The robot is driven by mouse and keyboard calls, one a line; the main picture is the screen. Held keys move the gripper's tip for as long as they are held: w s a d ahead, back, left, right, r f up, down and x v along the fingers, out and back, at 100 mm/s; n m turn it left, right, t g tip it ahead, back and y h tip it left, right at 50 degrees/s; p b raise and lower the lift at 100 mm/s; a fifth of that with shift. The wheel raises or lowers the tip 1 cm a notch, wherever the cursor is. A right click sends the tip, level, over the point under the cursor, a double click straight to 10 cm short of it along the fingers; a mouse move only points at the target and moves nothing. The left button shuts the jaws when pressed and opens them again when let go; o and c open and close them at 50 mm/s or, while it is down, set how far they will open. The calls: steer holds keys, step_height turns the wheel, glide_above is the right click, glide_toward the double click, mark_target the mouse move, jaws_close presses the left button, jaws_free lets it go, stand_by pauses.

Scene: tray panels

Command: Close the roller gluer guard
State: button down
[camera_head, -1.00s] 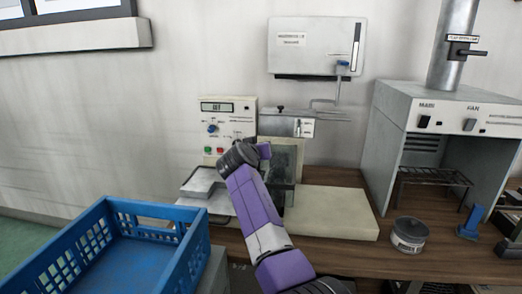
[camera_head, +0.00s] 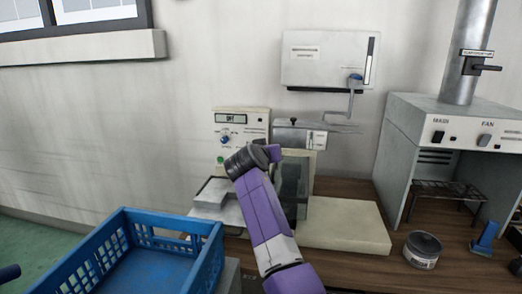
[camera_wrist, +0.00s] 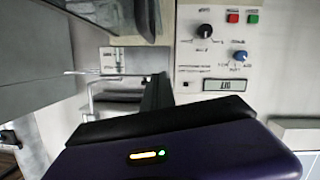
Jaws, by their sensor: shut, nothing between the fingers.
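The roller gluer stands at the back of the bench, with a pale control panel (camera_head: 241,128) bearing a small display, a blue knob and buttons. A dark, see-through panel (camera_head: 293,185), seemingly the guard, stands upright right of my arm; my arm hides part of the machine. Whether the guard is open is unclear. My gripper (camera_wrist: 158,82) is shut and empty in front of the machine in the wrist view. In the head view my wrist hides its fingers, and contact with the guard cannot be told.
A blue crate (camera_head: 212,240) stands at the front left. A cream slab (camera_head: 345,225) lies right of the machine, with a round tin (camera_head: 422,250) beyond it. A fume hood (camera_head: 405,130) stands at the right. A grey wall box (camera_head: 328,60) hangs above.

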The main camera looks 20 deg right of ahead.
steer(key=s+a+r+n+t+y, duration=0.3)
steer(key=s+a+r+t, duration=0.3)
steer(key=a, duration=0.4)
steer(key=s+a+f+n+t+y, duration=0.1)
steer(key=s+a+f+n+y, duration=0.15)
steer(key=s+f, duration=0.65)
steer(key=s+a+f+n+t+y, duration=0.1)
steer(key=s+a+f+n+y, duration=0.15)
steer(key=s+f, duration=0.65)
steer(key=s+f+m+g+p, duration=0.1)
steer(key=s+f+g, duration=0.1)
steer(key=s, duration=1.9)
steer(key=s+d+f+m+g+y+p, duration=0.1)
steer(key=s+f+m+g, duration=0.1)
steer(key=s, duration=2)
step_height(320, 180, down, 2)
steer(key=shift+s+g, duration=0.3)
steer(key=shift+g, duration=0.4)
steer(key=shift+d, duration=0.1)
